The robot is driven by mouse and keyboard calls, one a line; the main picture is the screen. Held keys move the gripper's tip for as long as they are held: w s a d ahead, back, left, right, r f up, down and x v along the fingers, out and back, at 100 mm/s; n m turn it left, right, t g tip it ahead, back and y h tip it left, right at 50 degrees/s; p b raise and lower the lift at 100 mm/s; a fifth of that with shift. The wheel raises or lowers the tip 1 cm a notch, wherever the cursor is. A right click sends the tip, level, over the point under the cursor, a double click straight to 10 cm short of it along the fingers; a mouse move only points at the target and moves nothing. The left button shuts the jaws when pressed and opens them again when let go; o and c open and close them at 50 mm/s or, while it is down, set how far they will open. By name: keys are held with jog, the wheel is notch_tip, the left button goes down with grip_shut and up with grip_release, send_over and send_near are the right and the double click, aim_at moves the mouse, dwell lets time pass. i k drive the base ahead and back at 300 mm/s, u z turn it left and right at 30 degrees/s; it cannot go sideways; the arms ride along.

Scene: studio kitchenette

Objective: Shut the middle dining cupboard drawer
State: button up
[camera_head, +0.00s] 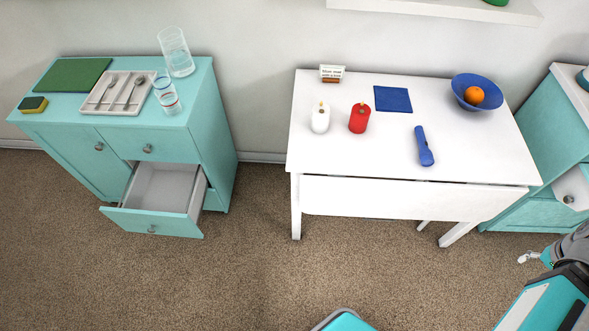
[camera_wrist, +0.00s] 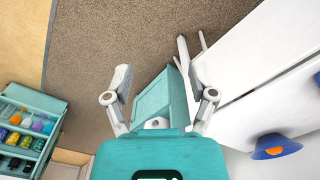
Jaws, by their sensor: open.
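The turquoise cupboard (camera_head: 218,130) stands against the wall at the left in the head view. Its middle drawer (camera_head: 152,221) is pulled well out, with a turquoise front, a round knob and an empty pale inside. The drawer above it (camera_head: 148,146) is shut. The drawer below is mostly hidden by the open one. My gripper (camera_wrist: 158,75) is open and empty in the wrist view, with its two fingers spread apart. In the head view my arm is at the lower right, far from the open drawer, with the table between them.
A white table (camera_head: 440,108) holds candles, a blue flashlight (camera_head: 424,147) and a blue bowl (camera_head: 492,88). Another turquoise unit (camera_head: 535,140) stands at the right. Carpet before the open drawer is clear. The wrist view shows a turquoise case of colourful items (camera_wrist: 45,103).

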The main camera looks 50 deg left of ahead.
aim_at(167, 199)
jog(key=u, duration=3.4)
